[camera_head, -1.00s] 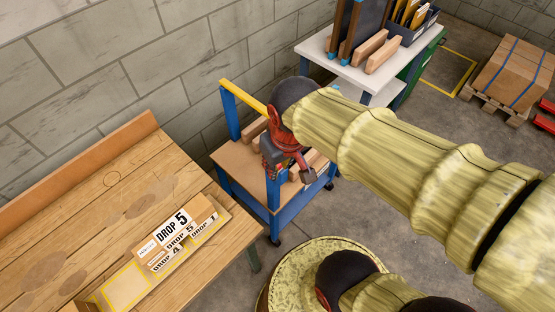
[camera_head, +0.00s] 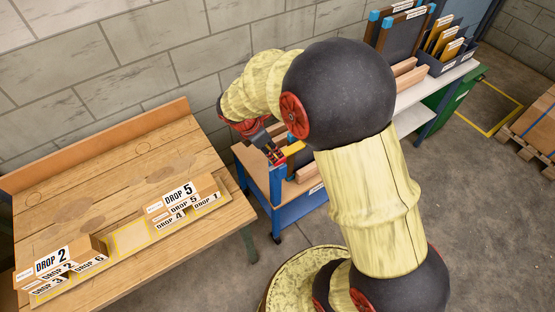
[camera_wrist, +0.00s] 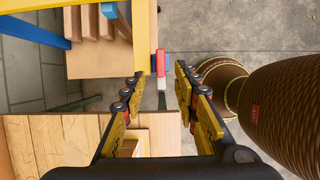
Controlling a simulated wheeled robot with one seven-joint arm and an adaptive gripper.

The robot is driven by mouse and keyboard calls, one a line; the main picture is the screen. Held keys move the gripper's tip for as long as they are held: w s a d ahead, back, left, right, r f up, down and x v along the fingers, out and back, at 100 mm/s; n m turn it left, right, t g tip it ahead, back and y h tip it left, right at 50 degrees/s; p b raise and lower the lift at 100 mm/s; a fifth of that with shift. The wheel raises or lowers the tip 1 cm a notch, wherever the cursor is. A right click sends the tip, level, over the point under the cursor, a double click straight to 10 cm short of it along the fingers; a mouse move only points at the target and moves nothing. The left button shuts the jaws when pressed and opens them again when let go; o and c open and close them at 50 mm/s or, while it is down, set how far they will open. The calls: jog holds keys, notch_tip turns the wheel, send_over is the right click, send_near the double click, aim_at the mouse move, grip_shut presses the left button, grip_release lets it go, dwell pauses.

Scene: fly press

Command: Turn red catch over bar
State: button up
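The bar's end also shows in the head view (camera_head: 294,148), at the blue trolley. My gripper (camera_wrist: 160,82) is open, one finger to each side below the catch in the wrist view, with a gap between them. In the head view my gripper (camera_head: 274,153) is over the trolley near the bar's end. I cannot make out the catch there, nor whether a finger touches it.
The blue trolley (camera_head: 302,210) carries wooden blocks. A wooden bench (camera_head: 110,187) with labelled drop places lies to the left. A white table (camera_head: 440,88) with panels and a file bin stands behind, against the block wall.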

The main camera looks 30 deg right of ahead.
aim_at(279, 159)
jog(key=b+x, duration=0.1)
jog(key=x, duration=0.6)
jog(key=shift+f, duration=0.15)
jog(key=shift+c, duration=0.4)
grip_shut()
